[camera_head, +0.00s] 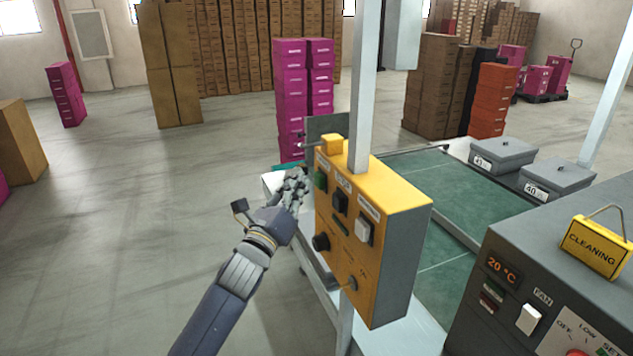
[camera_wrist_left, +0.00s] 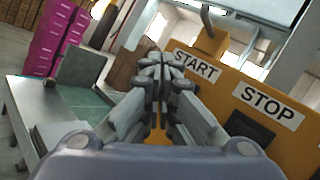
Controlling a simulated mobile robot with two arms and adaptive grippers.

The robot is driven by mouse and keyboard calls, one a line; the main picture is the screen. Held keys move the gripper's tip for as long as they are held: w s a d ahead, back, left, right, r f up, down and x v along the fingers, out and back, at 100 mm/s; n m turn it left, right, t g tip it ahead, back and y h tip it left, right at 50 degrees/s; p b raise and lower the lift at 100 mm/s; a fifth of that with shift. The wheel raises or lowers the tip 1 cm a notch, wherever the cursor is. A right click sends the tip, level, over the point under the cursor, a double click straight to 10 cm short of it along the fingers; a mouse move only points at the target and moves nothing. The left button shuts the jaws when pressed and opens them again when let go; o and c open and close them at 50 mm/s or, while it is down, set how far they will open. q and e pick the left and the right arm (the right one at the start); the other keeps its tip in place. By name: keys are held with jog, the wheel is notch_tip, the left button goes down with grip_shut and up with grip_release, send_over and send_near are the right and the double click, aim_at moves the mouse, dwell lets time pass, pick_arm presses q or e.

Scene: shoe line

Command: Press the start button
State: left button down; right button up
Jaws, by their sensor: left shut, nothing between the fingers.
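The yellow control box (camera_head: 390,225) hangs on a pale post, with its button face turned to the left. The green start button (camera_head: 320,181) is at the upper left of that face, under a label. The START label (camera_wrist_left: 195,66) shows in the left wrist view, with the STOP label (camera_wrist_left: 268,105) to its right. My left gripper (camera_head: 297,176) is shut and empty, with its fingertips just left of the green button; I cannot tell if they touch. In the left wrist view the closed fingers (camera_wrist_left: 160,65) hide the start button. My right gripper is not in view.
Behind the box is a green conveyor (camera_head: 450,190) with grey lidded boxes (camera_head: 502,154). A grey machine (camera_head: 500,270) with a yellow CLEANING sign (camera_head: 597,246) stands at the right. Stacked cartons (camera_head: 287,90) stand behind.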

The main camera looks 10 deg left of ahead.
pick_arm(q)
jog(key=shift+w+d, duration=0.1)
jog(key=shift+d, duration=0.05)
dwell(0.5)
jog(key=shift+w+d, duration=0.15)
jog(key=shift+d, duration=0.1)
jog(key=shift+w+d, duration=0.3)
jog(key=shift+d, duration=0.15)
dwell(0.9)
jog(key=shift+s+a, duration=0.1)
jog(key=shift+a, duration=0.05)
jog(key=shift+s+a, duration=0.45)
jog(key=shift+a, duration=0.2)
jog(key=shift+a, duration=0.1)
jog(key=shift+s+a+p, duration=0.3)
jog(key=shift+s+a, duration=0.4)
jog(key=shift+a, duration=0.3)
jog(key=shift+s+a+p, duration=0.3)
jog(key=shift+s+a, duration=0.4)
jog(key=shift+a, duration=0.3)
jog(key=shift+f, duration=0.1)
